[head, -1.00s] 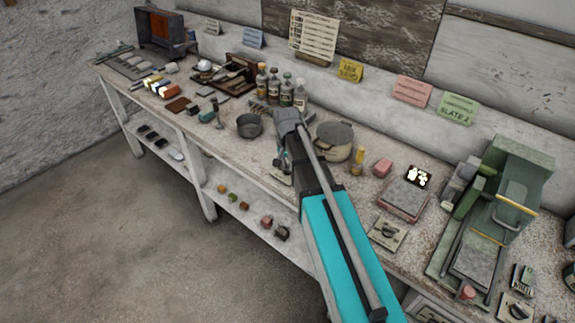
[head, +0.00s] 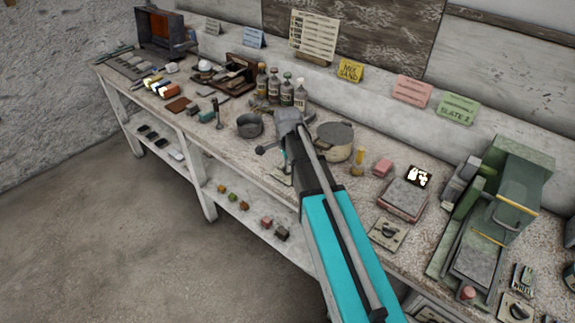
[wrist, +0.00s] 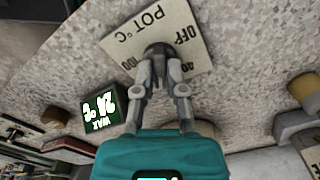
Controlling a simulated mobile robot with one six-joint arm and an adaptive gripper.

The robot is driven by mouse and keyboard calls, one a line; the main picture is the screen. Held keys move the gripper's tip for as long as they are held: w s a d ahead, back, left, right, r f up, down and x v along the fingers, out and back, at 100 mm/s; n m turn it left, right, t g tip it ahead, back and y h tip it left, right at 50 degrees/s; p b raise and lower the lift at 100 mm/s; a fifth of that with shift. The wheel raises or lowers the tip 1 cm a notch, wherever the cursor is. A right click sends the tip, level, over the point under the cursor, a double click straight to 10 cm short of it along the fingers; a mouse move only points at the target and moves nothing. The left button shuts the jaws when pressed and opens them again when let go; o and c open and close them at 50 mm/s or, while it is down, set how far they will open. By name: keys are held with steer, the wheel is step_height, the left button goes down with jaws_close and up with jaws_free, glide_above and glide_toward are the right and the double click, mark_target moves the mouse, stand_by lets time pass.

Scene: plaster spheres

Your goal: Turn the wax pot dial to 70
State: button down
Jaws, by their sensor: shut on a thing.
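My gripper (wrist: 160,68) is shut on the dark dial knob (wrist: 157,48) of the plate marked "POT °C" (wrist: 130,40) in the wrist view. The plate carries the marks OFF, 20 and 100, and the fingers hide part of the knob, so its exact setting cannot be read. A small dark display (wrist: 99,108) left of the gripper reads "WAX" with what looks like 24 °C, upside down. In the head view my arm largely hides the plate (head: 284,180). A lidded grey pot (head: 335,143) stands just right of my arm, probably the wax pot.
An open pan (head: 249,125) stands left of my arm, with several bottles (head: 285,90) behind it. A yellow-topped item (head: 358,160), a pink block (head: 382,167) and a scale-like device (head: 404,198) are to the right. A green press (head: 500,220) fills the bench's right end.

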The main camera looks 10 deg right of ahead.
steer(key=shift+m, duration=0.6)
steer(key=c, duration=0.7)
jaws_free()
steer(key=shift+n, duration=0.4)
